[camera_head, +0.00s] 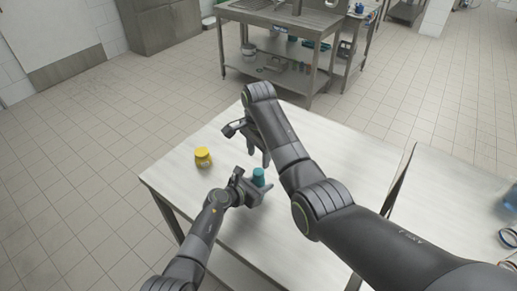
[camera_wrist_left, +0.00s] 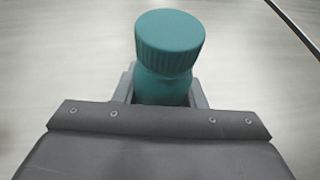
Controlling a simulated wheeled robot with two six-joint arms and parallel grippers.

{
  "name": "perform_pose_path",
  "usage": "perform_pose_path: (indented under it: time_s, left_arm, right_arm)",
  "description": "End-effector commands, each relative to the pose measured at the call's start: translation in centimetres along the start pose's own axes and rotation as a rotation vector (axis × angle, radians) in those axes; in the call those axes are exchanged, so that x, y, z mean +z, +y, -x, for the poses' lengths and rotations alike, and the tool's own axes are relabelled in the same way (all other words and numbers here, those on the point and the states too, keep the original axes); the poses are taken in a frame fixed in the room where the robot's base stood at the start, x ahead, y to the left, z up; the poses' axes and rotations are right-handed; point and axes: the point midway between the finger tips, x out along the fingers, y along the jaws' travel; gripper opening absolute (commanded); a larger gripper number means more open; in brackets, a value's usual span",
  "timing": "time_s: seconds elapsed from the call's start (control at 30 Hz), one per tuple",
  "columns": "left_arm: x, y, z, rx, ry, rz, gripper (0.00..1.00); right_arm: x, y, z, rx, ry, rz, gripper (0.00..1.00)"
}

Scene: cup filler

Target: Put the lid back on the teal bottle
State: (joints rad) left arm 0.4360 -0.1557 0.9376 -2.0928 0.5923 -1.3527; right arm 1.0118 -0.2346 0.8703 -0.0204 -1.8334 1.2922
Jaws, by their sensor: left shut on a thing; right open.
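The teal bottle (camera_head: 258,178) stands on the light table, and it also shows in the left wrist view (camera_wrist_left: 163,84). A ribbed teal lid (camera_wrist_left: 170,38) sits on its top in the left wrist view, and I cannot tell whether it is screwed tight. My left gripper (camera_head: 258,190) is shut on the bottle's body, below the lid. My right gripper (camera_head: 258,160) is open and empty, pointing down just behind and above the bottle. The lower part of the bottle is hidden by my left gripper.
A yellow jar (camera_head: 203,157) stands on the table (camera_head: 190,187) to the left. The table's left edge is near it. A blue object (camera_head: 508,200) is at the far right. A steel bench (camera_head: 285,20) stands behind, apart from the table.

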Motion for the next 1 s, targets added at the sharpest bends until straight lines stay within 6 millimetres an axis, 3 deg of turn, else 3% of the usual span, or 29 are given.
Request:
perform_pose_path:
  time_s: [1.0]
  left_arm:
    - [0.0, 0.0, 0.0, 0.001, 0.0, -0.001, 0.0]
  right_arm:
    - [0.0, 0.0, 1.6, 0.001, 0.0, 1.638, 0.5]
